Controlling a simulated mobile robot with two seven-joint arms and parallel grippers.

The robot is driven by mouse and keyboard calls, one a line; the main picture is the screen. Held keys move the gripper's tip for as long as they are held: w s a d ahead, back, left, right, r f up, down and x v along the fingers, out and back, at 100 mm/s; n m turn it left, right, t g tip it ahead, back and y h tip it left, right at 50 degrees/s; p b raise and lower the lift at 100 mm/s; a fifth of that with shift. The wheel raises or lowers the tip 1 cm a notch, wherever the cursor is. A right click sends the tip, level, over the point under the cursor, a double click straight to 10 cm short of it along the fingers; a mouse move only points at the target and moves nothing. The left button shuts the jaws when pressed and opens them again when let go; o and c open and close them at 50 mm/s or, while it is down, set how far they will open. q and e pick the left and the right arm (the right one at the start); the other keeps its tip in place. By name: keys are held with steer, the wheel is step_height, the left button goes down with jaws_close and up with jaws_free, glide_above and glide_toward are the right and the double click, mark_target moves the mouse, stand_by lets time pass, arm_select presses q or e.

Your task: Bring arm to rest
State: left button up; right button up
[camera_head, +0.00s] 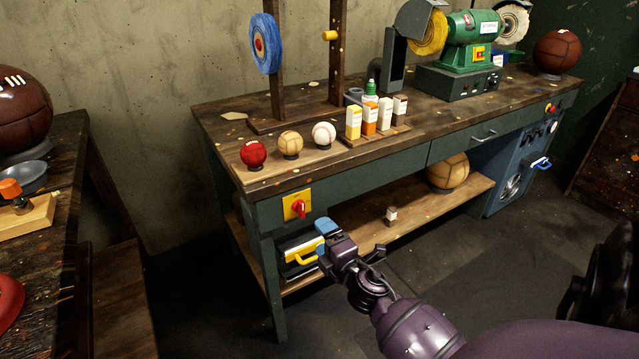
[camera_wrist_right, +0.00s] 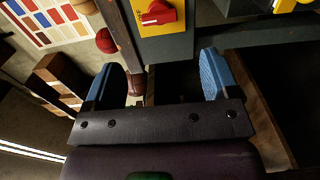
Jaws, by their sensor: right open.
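My right arm comes in from the lower right in the head view. Its gripper (camera_head: 325,238) is in front of the workbench's (camera_head: 225,125) left end, below the red switch on the yellow plate (camera_head: 297,205). In the right wrist view the two blue fingers of my right gripper (camera_wrist_right: 160,80) are spread apart, with nothing held between them. The red switch also shows just beyond the fingers in that view (camera_wrist_right: 160,14). My left gripper is not in view.
A red ball (camera_head: 253,154), a tan ball (camera_head: 291,143) and a white ball (camera_head: 323,134) stand along the bench's front edge. A second table (camera_head: 60,215) stands at the left. Floor shows between them.

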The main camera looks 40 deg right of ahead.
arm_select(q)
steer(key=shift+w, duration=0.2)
arm_select(e)
steer(key=s+a+f+m+g+y, duration=0.1)
steer(key=s+a+f+m+g, duration=0.3)
steer(key=s, duration=0.6)
steer(key=s+a+f+m+g+y, duration=0.1)
steer(key=s+a+m+y, duration=0.1)
steer(key=s+a+m, duration=0.6)
steer(key=s+a+f+m+g+y, duration=0.1)
steer(key=s+a+f+g, duration=0.15)
steer(key=s, duration=0.95)
arm_select(q)
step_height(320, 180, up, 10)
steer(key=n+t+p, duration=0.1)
steer(key=p, duration=1.1)
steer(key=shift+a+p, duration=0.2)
steer(key=shift+p, duration=0.2)
arm_select(e)
step_height(320, 180, up, 10)
steer(key=m, duration=0.1)
steer(key=shift+w+d+t, duration=0.25)
steer(key=shift+w+t, duration=0.05)
steer(key=shift+t, duration=0.15)
